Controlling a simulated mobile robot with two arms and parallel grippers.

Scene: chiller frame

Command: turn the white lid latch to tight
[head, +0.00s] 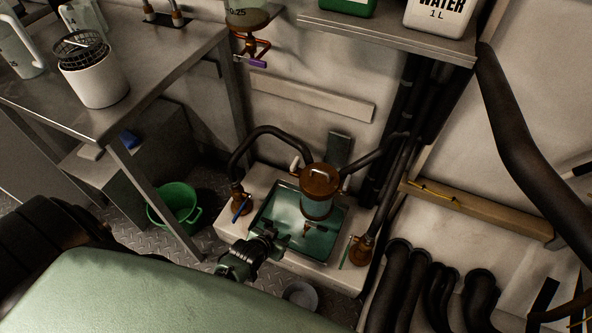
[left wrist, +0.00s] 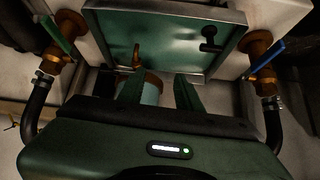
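A clear canister (head: 316,208) with a round copper-brown lid (head: 320,179) stands over a green tray (head: 262,215). A small white latch (head: 295,162) shows at the lid's left edge, and another small pale piece (head: 346,183) shows at its right. I cannot tell how tight the latch is. My left gripper (head: 279,236) is in front of the canister, lower and to its left, apart from the latch. In the left wrist view its two green fingers (left wrist: 160,92) stand apart, with part of the canister visible beyond the gap. The latch is not visible there. My right gripper is not in view.
Pipe fittings with a blue-handled valve (head: 241,209) and a green-handled valve (head: 347,252) flank the tray. Black hoses (head: 270,132) arch beside the canister. A steel bench (head: 140,85) is at left, a green bucket (head: 176,206) below it. A shelf (head: 390,38) hangs above.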

